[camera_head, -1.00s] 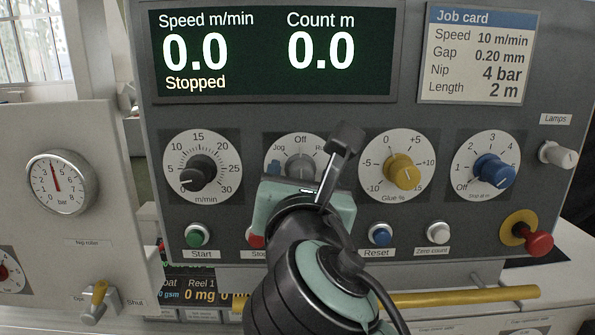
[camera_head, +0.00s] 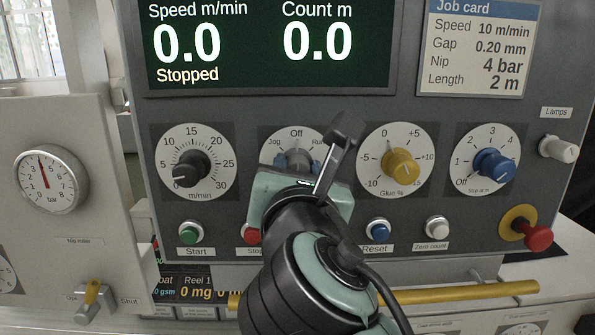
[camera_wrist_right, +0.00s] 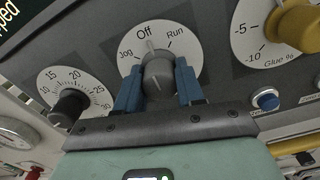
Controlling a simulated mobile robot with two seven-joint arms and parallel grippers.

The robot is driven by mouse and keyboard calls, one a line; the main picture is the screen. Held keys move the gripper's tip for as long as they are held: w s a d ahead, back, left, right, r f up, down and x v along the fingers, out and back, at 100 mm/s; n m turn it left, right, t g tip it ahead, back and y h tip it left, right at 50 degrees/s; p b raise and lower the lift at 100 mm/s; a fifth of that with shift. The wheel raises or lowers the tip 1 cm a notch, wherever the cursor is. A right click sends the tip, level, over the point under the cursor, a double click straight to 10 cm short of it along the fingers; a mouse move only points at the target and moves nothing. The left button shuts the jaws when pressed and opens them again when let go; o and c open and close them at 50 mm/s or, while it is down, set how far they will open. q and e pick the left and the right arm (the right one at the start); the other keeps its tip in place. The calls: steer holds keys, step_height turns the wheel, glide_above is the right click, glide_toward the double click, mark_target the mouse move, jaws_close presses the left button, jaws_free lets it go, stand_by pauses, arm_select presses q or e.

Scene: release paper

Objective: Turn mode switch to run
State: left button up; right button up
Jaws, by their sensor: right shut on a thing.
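The mode switch (camera_wrist_right: 158,76) is a grey knob on a white dial marked Jog, Off and Run. In the right wrist view its pointer line is up near Off. My right gripper (camera_wrist_right: 157,88) has its two blue fingers on either side of the knob, shut on it. In the head view the mode switch dial (camera_head: 296,137) shows above my right gripper (camera_head: 299,166), whose wrist and arm hide its lower part. My left gripper is not in view.
The speed knob (camera_head: 190,168) is to the left and the yellow glue knob (camera_head: 402,166) to the right. The Start button (camera_head: 190,233), Reset button (camera_head: 378,230) and red emergency button (camera_head: 537,238) are lower. The display (camera_head: 265,45) reads Stopped.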

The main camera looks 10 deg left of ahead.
steer(key=m, duration=0.4)
steer(key=shift+m, duration=0.4)
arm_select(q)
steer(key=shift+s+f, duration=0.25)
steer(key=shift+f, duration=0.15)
arm_select(e)
steer(key=shift+m, duration=1.8)
steer(key=o, duration=1)
steer(key=shift+w, duration=0.1)
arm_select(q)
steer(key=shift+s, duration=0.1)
arm_select(e)
steer(key=shift+o, duration=0.2)
